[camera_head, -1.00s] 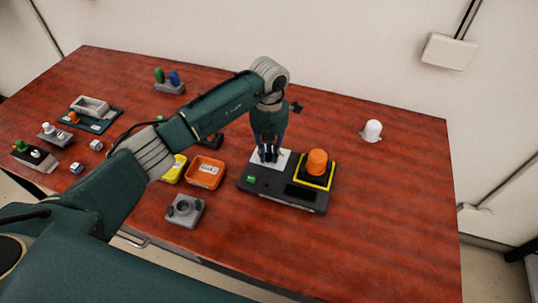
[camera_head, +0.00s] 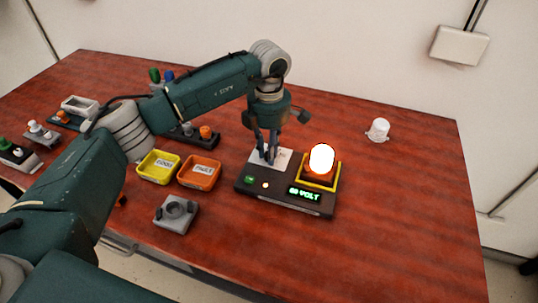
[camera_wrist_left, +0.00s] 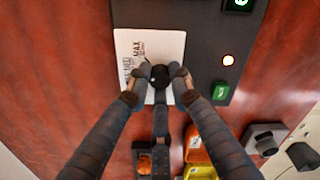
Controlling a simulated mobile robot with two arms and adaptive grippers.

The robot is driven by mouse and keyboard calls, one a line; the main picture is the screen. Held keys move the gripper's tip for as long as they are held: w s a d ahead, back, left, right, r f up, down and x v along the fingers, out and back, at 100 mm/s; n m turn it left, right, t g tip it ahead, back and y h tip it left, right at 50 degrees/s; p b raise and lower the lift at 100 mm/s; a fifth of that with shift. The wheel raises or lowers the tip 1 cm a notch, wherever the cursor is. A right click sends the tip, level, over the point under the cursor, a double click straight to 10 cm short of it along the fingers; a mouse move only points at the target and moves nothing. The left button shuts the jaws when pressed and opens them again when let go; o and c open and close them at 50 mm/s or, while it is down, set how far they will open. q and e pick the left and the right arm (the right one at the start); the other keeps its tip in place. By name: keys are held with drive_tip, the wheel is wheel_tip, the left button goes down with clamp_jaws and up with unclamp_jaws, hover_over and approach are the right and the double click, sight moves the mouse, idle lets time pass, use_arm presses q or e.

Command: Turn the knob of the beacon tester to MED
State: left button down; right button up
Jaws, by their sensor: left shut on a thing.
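The beacon tester (camera_head: 249,186) is a dark box on the red-brown table, with a white dial plate (camera_head: 284,157), a green button and a lit display reading what looks like "60 VOLT". An orange beacon (camera_head: 321,160) glows brightly on its yellow-edged pad. My left gripper (camera_head: 268,158) points down over the plate. In the left wrist view its fingers (camera_wrist_left: 160,78) are shut on the black knob (camera_wrist_left: 159,75). The plate (camera_wrist_left: 150,45) there shows the words MED and MAX; where the knob's pointer stands I cannot tell. My right gripper is not in view.
A yellow tray (camera_head: 158,167) and an orange tray (camera_head: 199,172) stand left of the tester. A grey block (camera_head: 176,214) lies in front of them. A white beacon (camera_head: 378,130) stands at the back right.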

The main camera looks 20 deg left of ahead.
use_arm(q)
drive_tip(key=shift+m, duration=0.4)
drive_tip(key=c, duration=1.5)
unclamp_jaws()
drive_tip(key=shift+c, duration=0.2)
wheel_tip(320, 180, up, 12)
